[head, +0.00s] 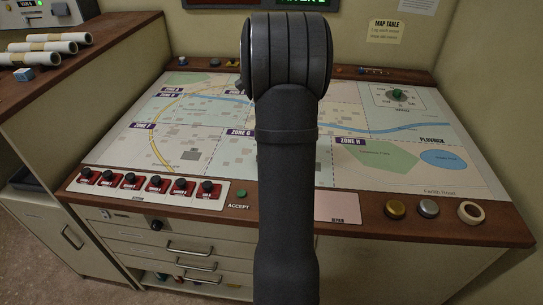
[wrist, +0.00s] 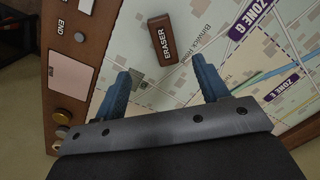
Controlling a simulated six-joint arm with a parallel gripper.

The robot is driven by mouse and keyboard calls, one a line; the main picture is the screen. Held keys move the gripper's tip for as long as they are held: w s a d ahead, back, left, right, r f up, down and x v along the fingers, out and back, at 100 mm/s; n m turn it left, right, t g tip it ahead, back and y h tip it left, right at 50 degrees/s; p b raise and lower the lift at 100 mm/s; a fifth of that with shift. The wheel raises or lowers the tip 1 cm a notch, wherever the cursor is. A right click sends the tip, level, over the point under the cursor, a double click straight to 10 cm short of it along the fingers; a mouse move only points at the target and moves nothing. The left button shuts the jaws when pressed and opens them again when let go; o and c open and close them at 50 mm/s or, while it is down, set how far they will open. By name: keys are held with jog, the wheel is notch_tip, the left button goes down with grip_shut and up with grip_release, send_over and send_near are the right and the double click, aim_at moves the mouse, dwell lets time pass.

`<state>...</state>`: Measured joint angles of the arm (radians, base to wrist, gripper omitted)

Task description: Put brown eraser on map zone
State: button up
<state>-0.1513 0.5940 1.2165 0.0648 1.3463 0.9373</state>
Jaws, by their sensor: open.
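The brown eraser (wrist: 162,42), with white lettering, lies on the printed map (wrist: 110,30) in the wrist view, between the ZONE G label (wrist: 255,22) and the wooden edge. I cannot tell exactly which zone it lies in. My gripper (wrist: 162,82) has its two blue fingers spread apart with nothing between them. The eraser is just beyond the fingertips, roughly centred on the gap, and not held. In the head view my arm hides both the eraser and the gripper; the map (head: 210,140) shows on both sides, with a ZONE H label (head: 350,141).
Red switches (head: 130,181) line the front left of the table. A green knob (head: 397,95) stands at the back right. Rolled papers (head: 45,47) lie at left.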

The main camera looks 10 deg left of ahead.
jog(key=shift+h, duration=0.4)
jog(key=f, duration=1.1)
jog(key=shift+w+d, duration=0.15)
jog(key=shift+w, duration=0.2)
jog(key=shift+w+d+f, duration=0.1)
jog(key=shift+w+f, duration=0.1)
jog(key=shift+f, duration=1.15)
jog(key=shift+w+d+f, duration=0.1)
jog(key=shift+w+f, duration=0.1)
jog(key=shift+f, duration=1.1)
jog(key=c, duration=1.2)
jog(key=shift+o, duration=0.2)
